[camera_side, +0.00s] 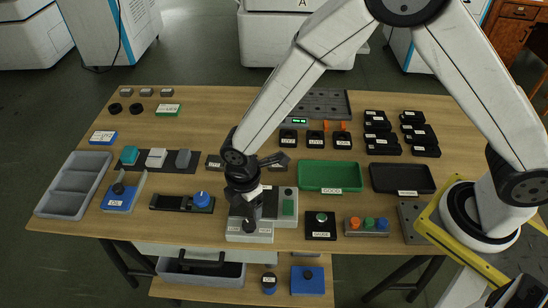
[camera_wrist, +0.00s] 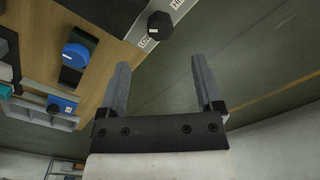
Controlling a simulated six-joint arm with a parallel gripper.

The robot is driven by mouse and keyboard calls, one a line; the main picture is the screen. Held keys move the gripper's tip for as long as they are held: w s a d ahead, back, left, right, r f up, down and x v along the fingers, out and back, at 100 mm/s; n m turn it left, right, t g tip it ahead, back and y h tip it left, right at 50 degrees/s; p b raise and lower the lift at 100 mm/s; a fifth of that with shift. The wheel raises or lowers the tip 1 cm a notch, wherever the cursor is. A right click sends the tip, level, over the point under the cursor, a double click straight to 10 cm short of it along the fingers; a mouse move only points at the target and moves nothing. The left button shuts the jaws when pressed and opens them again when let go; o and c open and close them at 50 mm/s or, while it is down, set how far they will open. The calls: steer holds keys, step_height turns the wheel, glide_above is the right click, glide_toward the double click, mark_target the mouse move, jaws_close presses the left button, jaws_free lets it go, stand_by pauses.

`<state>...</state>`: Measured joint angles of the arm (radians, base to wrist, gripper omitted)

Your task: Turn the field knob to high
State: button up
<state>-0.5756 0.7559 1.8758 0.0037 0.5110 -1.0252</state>
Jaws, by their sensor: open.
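My gripper (camera_wrist: 160,62) is open and empty. Its two grey fingers lie apart, with the knob beyond their tips and not between them. In the side view the pale unit with the labels (camera_side: 250,237) sits at the table's front edge, beneath my wrist. My arm hides part of the unit there, and the fingers are hard to make out.
Left of the unit is a black slide with a blue knob (camera_side: 202,200). A green tray (camera_side: 333,177) lies behind. Floor lies beyond the front edge.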

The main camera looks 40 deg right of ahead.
mark_target(249, 223)
steer(key=shift+d, duration=0.1)
steer(key=n, duration=0.1)
steer(key=w+d+n+g+y, duration=0.1)
steer(key=n, duration=0.1)
steer(key=d+n+g+y, duration=0.1)
steer(key=n, duration=0.1)
steer(key=shift+w+d+f, duration=0.1)
steer(key=shift+w+f, duration=0.05)
steer(key=shift+f, duration=0.15)
steer(key=shift+w+d+r+n+g+y, duration=0.15)
steer(key=shift+w+n+g+y, duration=0.2)
steer(key=shift+n+y, duration=0.6)
steer(key=shift+x, duration=3.95)
steer(key=shift+d, duration=0.1)
